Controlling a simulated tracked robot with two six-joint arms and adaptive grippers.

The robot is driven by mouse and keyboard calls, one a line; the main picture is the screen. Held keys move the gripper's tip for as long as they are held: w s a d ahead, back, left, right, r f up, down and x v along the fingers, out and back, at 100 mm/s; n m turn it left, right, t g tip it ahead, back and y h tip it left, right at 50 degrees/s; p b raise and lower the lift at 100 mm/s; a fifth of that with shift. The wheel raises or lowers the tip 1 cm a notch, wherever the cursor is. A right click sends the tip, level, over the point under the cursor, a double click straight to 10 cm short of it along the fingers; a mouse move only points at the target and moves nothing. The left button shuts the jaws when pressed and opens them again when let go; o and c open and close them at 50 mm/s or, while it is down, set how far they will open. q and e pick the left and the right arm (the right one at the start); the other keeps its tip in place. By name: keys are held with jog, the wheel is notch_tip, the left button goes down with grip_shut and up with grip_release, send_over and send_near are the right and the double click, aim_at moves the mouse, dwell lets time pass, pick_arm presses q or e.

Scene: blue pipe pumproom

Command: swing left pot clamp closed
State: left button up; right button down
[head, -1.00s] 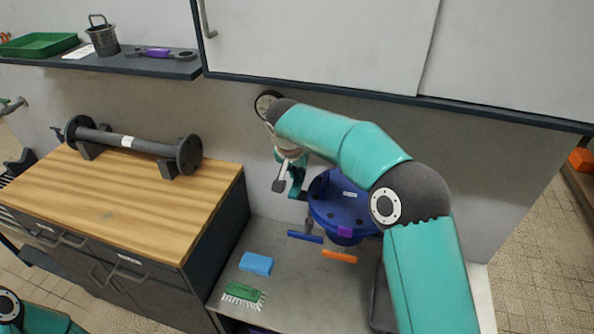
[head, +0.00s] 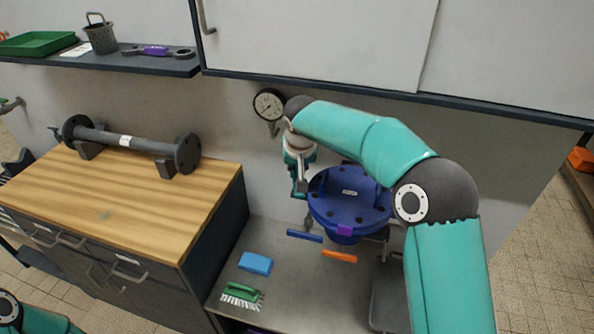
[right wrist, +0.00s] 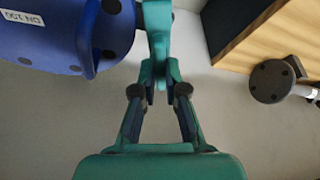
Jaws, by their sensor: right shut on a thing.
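The blue pot (head: 342,212) stands on the grey bench, with a round bolted, labelled lid; its rim also shows in the right wrist view (right wrist: 50,45). My right gripper (head: 299,190) is at the pot's left side, close to the lid's edge. In the right wrist view its fingertips (right wrist: 159,82) are closed together on a teal-green bar, which I take as the left pot clamp (right wrist: 157,38). The bar runs up from the fingertips beside the rim. Where it joins the pot is hidden. My left gripper is out of view.
A blue sponge (head: 256,263) and green brush (head: 241,293) lie in front. A gauge (head: 268,104) is behind. A flanged pipe (head: 130,141) rests on the wooden top.

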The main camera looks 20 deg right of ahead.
jog(key=n+y, duration=0.1)
jog(key=n, duration=0.1)
jog(key=shift+d+r+n+p, duration=0.1)
jog(key=shift+d+n+p, duration=0.05)
jog(key=shift+n+p, duration=0.25)
jog(key=n+y+p, duration=0.1)
jog(key=n, duration=0.3)
jog(key=shift+d+y+p, duration=0.15)
jog(key=shift+y+p, duration=0.25)
jog(key=n+y, duration=0.1)
jog(key=n, duration=0.1)
jog(key=shift+w+n+g, duration=0.1)
jog(key=shift+n+g, duration=0.3)
jog(key=shift+d+n+y, duration=0.1)
jog(key=shift+n+y, duration=0.2)
jog(key=shift+n, duration=0.9)
jog(key=shift+g, duration=0.3)
jog(key=c, duration=1.2)
grip_release()
